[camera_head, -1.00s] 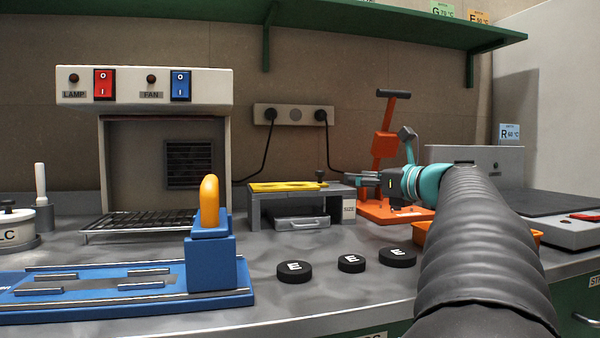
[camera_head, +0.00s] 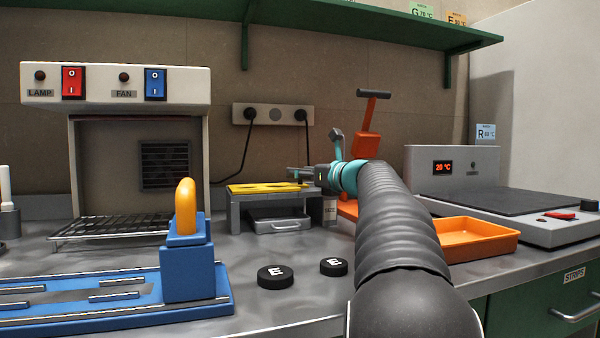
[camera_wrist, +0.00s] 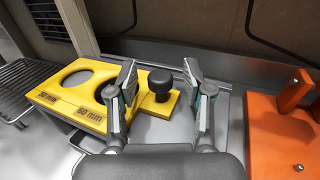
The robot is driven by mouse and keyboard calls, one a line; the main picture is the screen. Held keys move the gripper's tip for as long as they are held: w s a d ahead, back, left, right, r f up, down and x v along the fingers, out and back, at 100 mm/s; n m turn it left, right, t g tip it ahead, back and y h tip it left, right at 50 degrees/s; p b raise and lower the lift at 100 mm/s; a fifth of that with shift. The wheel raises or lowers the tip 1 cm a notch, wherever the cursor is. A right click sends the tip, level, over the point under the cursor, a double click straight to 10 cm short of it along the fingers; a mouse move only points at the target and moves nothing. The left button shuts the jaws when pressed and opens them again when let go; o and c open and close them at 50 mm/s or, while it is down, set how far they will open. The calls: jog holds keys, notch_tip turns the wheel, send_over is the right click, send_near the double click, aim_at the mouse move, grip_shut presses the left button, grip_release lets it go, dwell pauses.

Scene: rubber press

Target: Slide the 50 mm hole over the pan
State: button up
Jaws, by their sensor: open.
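The yellow slide plate (camera_head: 262,187) lies on top of a grey stand (camera_head: 234,212). In the wrist view the plate (camera_wrist: 62,98) shows round holes at left and printed mm labels on its front edge; one reads like 60 mm, the other is too small to read surely. A black knob (camera_wrist: 160,84) stands upright on the plate's right part. My gripper (camera_wrist: 159,72) is open, with one finger on each side of the knob and visible gaps. It also shows in the head view (camera_head: 297,173). A metal pan-like drawer (camera_head: 280,222) sits under the plate inside the stand.
An orange press (camera_head: 366,140) stands right of the stand, with an orange tray (camera_head: 470,238) beyond. Black discs (camera_head: 275,276) lie in front. A blue fixture (camera_head: 190,270) and a fume hood with a wire rack (camera_head: 110,228) are at left.

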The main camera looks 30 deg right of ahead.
jog(key=shift+w, duration=0.5)
grip_shut()
